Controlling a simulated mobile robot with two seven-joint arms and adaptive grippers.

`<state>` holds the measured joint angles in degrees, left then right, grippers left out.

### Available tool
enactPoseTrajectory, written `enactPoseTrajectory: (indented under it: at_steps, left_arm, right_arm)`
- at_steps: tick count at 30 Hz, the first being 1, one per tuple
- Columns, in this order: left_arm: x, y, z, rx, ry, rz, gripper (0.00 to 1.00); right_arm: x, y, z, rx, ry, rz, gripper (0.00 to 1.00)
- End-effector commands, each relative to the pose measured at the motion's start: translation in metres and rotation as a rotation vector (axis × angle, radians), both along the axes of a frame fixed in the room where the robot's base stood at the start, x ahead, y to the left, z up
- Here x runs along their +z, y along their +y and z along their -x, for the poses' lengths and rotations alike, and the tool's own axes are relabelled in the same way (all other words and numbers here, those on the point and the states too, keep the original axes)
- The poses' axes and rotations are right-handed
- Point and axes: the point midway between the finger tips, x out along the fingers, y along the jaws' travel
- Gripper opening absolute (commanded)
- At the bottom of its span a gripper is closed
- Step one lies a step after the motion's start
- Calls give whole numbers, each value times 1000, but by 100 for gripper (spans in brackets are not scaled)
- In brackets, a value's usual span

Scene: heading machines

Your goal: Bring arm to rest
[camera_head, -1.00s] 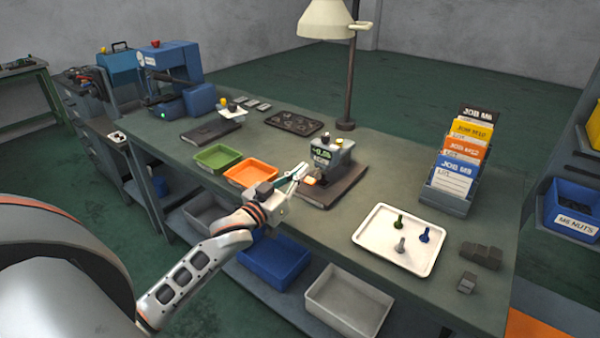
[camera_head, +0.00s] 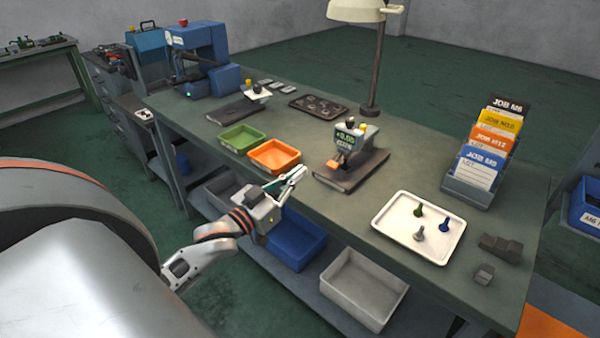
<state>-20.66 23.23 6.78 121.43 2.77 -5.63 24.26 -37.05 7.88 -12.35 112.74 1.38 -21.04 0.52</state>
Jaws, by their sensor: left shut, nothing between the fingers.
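My left arm comes in from the left. My left gripper (camera_head: 292,177) is shut and empty, near the front edge of the grey-green workbench (camera_head: 330,210). It appears just in front of the orange tray (camera_head: 275,156) and left of the gauge (camera_head: 352,143) with a green display, apart from it. My right gripper is not in view.
A green tray (camera_head: 241,138) sits beside the orange one. A white tray (camera_head: 393,213) holds three bolts. A card rack (camera_head: 467,191), a lamp (camera_head: 372,75) and a blue machine (camera_head: 204,62) stand on the bench. A blue bin (camera_head: 292,246) and a grey bin (camera_head: 362,287) are below.

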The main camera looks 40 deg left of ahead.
Motion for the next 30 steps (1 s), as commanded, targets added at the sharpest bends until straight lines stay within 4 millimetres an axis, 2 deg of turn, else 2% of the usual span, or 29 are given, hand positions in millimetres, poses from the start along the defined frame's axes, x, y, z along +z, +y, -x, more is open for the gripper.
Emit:
enactPoseTrajectory:
  at_steps: [12,15,17,20,24,27,30]
  left_arm:
    - [-1,-1,0,0,2,0,0]
    - [-16,-6,3,0,30,-5,0]
    - [-35,-12,8,1,67,-15,0]
    - [-85,-32,23,-3,165,-44,0]
    - [-165,-73,60,-32,331,-102,0]
    - [-215,-106,93,-66,442,-146,0]
    - [-255,-137,125,-106,535,-185,0]
  right_arm:
    - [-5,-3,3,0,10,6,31]
    - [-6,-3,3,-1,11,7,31]
    - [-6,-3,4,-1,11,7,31]
    - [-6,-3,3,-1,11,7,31]
    - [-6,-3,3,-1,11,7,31]
    - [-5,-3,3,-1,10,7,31]
    - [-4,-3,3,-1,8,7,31]
